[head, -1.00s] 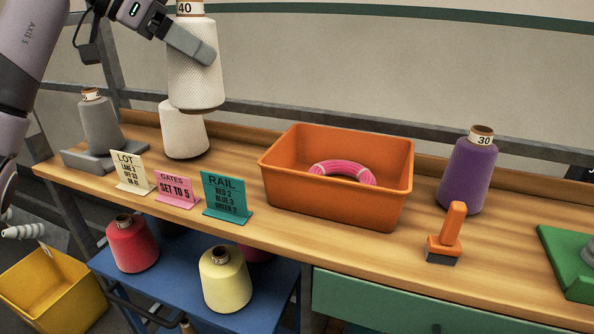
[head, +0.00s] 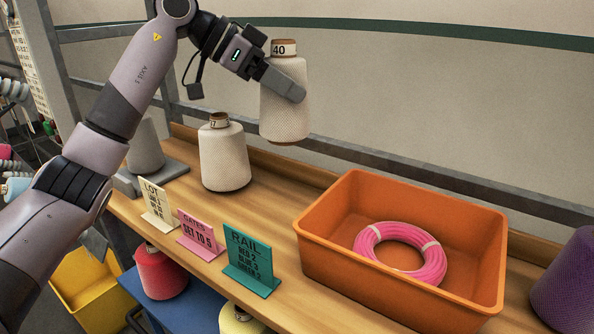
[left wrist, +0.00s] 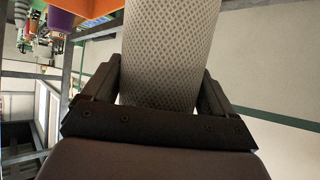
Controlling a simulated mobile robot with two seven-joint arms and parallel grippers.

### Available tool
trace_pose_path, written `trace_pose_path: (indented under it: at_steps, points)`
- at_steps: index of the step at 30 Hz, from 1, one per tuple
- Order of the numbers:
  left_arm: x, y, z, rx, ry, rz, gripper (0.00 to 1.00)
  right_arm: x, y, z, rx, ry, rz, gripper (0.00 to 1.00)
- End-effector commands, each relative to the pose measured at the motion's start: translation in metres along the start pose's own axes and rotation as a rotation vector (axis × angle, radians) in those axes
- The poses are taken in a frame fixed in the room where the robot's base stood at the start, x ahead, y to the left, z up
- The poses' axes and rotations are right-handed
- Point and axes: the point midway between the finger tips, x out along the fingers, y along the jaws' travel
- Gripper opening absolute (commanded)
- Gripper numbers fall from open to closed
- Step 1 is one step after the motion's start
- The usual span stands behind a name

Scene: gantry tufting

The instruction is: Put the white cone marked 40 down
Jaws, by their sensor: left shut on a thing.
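The white cone marked 40 (head: 284,108) is upright in the air above the back of the wooden bench (head: 262,192). My left gripper (head: 287,84) is shut around its side. In the left wrist view the white cone (left wrist: 168,55) fills the space between the fingers of my left gripper (left wrist: 160,90). A second white cone (head: 224,160) stands upright on the bench, to the left of and below the held cone. My right gripper is not in view.
An orange bin (head: 325,240) with a pink coil (head: 425,260) stands to the right. Signs stand at the front edge, including a teal RAIL sign (head: 248,262). A grey cone (head: 144,147) is at the left, a purple cone (head: 570,285) at the right. Bare bench lies between the second white cone and bin.

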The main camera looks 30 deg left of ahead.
Motion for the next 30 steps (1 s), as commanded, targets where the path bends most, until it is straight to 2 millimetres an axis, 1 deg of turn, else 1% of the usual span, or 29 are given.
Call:
trace_pose_path:
  at_steps: [1, 3, 12, 15, 23, 30]
  points:
    - [0.006, 0.0, 0.009, -0.001, 0.0, 0.0, 0.33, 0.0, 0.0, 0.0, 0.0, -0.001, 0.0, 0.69]
    - [0.015, 0.0, 0.021, -0.001, -0.001, 0.001, 0.33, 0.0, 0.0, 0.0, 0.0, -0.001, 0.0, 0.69]
    - [0.049, 0.0, 0.071, -0.003, 0.001, 0.001, 0.33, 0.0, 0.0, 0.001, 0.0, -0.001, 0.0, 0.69]
    - [0.058, 0.0, 0.084, 0.0, 0.001, 0.0, 0.33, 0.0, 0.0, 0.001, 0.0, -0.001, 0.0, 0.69]
    - [0.07, 0.0, 0.1, 0.0, 0.003, -0.001, 0.33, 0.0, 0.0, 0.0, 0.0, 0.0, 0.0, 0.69]
    - [0.086, 0.0, 0.123, 0.0, 0.002, 0.0, 0.33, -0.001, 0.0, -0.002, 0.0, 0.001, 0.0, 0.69]
